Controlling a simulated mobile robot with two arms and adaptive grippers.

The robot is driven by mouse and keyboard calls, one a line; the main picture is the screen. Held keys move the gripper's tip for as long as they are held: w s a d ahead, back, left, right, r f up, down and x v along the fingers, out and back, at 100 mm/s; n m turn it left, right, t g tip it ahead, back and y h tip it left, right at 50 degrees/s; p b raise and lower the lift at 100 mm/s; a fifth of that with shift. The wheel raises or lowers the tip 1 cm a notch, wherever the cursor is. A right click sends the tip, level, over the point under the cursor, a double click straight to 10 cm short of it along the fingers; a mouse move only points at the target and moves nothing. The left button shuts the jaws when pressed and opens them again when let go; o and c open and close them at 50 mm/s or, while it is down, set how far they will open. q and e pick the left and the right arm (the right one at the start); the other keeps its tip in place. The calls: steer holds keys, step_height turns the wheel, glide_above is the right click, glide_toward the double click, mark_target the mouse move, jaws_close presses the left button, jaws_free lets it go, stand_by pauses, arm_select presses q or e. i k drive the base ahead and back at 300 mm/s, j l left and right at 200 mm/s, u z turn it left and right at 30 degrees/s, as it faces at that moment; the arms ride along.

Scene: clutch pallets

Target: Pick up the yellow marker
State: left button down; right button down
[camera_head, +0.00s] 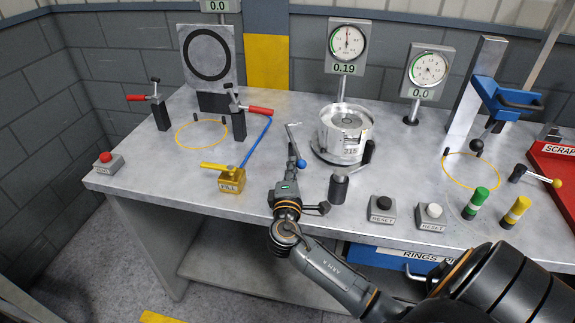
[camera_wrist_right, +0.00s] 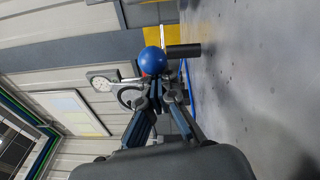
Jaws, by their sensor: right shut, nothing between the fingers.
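The yellow marker (camera_head: 515,211) stands upright near the table's front edge at the right, beside a green marker (camera_head: 475,203). My right gripper (camera_head: 293,170) is well to the left of it, over the middle of the table and left of the round metal fixture. In the right wrist view its fingers (camera_wrist_right: 163,90) are together with nothing between them. A blue ball knob (camera_wrist_right: 153,60) shows just beyond the fingertips there. It also shows beside the gripper in the head view (camera_head: 301,163). The markers are not in the wrist view. My left gripper is not in view.
Two push-button boxes, black-topped (camera_head: 382,208) and white-topped (camera_head: 432,216), stand between my gripper and the markers. A black-handled metal fixture (camera_head: 341,145) stands behind them. A red scrap bin (camera_head: 556,165) is at the far right. A yellow-handled valve (camera_head: 232,181) is at the left.

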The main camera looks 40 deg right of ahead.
mark_target(522, 203)
steer(key=k+j, duration=0.65)
steer(key=j, duration=0.3)
